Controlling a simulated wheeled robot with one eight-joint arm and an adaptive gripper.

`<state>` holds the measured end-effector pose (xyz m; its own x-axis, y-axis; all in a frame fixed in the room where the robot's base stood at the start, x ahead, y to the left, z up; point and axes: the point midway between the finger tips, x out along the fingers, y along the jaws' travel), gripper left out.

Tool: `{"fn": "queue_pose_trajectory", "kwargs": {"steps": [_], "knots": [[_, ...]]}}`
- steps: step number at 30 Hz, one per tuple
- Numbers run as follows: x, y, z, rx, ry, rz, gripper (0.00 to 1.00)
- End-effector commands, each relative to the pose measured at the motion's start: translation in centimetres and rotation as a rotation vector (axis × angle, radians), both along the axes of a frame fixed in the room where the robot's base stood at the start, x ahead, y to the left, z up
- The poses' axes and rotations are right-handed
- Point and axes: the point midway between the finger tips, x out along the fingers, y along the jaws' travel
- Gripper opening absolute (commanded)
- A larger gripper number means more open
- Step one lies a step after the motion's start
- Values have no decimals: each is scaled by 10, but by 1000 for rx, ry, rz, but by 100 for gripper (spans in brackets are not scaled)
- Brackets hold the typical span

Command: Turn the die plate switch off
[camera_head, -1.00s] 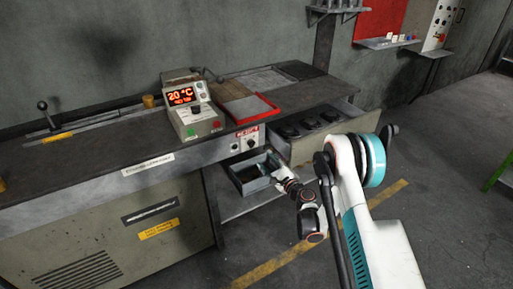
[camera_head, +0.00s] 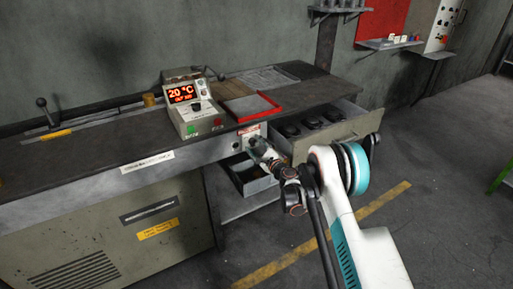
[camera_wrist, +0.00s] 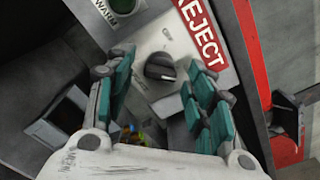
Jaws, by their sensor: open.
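A black rotary knob (camera_wrist: 160,66) sits on a light grey panel (camera_wrist: 155,32) on the bench front, beside a red REJECT label (camera_wrist: 200,32). I take this knob to be the die plate switch; its own label is not readable. My gripper (camera_wrist: 163,77) is open, with teal finger pads on both sides of the knob in the wrist view. Contact cannot be made out. In the head view my gripper (camera_head: 260,148) is at the panel and hides the knob. A green round button or lamp (camera_wrist: 123,28) is above left of the knob in the wrist view.
A control box (camera_head: 198,119) with a lit 20 °C display stands on the bench (camera_head: 100,150). A red-rimmed tray (camera_head: 250,108) lies right of it. An open drawer (camera_head: 325,137) juts out to the right, and a grey bin (camera_head: 247,177) is below my gripper.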

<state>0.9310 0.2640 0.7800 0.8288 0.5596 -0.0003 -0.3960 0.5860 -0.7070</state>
Motion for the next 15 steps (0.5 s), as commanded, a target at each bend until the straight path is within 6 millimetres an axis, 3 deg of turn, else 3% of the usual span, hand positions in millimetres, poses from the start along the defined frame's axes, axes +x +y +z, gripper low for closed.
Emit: {"fn": "queue_pose_trajectory", "kwargs": {"steps": [2,7,15], "knots": [[0,0,0,0,0,0,45],[0,0,0,0,0,0,7],[0,0,0,-7,-5,0,6]]}}
